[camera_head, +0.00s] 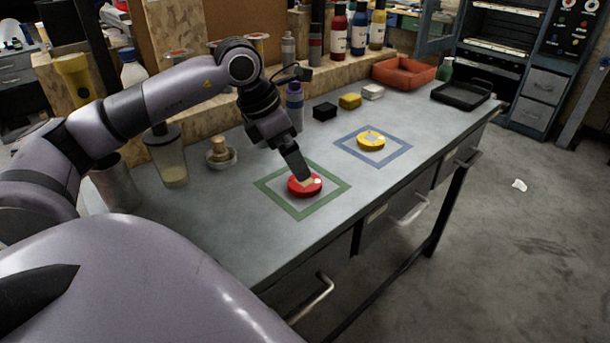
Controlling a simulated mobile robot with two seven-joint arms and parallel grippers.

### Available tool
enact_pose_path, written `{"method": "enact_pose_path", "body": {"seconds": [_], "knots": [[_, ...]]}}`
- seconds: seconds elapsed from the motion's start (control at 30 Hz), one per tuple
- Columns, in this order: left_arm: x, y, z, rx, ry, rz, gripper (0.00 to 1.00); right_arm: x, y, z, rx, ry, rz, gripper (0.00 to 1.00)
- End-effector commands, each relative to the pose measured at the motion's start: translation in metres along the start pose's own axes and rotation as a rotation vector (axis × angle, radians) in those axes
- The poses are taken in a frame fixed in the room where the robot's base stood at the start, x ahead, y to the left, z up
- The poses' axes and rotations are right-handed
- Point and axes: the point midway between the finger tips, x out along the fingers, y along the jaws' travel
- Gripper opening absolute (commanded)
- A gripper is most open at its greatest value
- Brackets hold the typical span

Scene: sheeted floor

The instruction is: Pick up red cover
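A round red cover (296,190) lies flat on the grey workbench, inside a green square outline (322,206). My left gripper (303,179) points down at it from above, with its fingertips at the top of the cover. The fingers hide part of the cover's top. I cannot tell whether they are open, or shut on something there. A yellow round cover (371,144) lies inside a blue square outline (399,158), to the right and further back. My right gripper is not in view.
Behind the covers are a black block (325,111), a yellow block (350,101), a red-orange tray (403,73) and a black tray (460,95). The bench front right of the green outline is clear.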

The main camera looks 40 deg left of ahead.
Motion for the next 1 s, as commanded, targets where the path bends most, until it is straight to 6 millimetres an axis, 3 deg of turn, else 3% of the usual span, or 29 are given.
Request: {"method": "enact_pose_path", "body": {"seconds": [0.5,0.83,1.0], "knots": [[0.063,0.005,-0.004,0.0,0.0,-0.003,1.0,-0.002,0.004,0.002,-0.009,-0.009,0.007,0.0],[0.071,0.005,-0.004,0.0,0.0,0.0,1.0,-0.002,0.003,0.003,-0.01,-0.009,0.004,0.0],[0.07,0.005,-0.004,0.0,0.0,0.0,0.45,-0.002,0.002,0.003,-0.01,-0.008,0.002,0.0]]}}
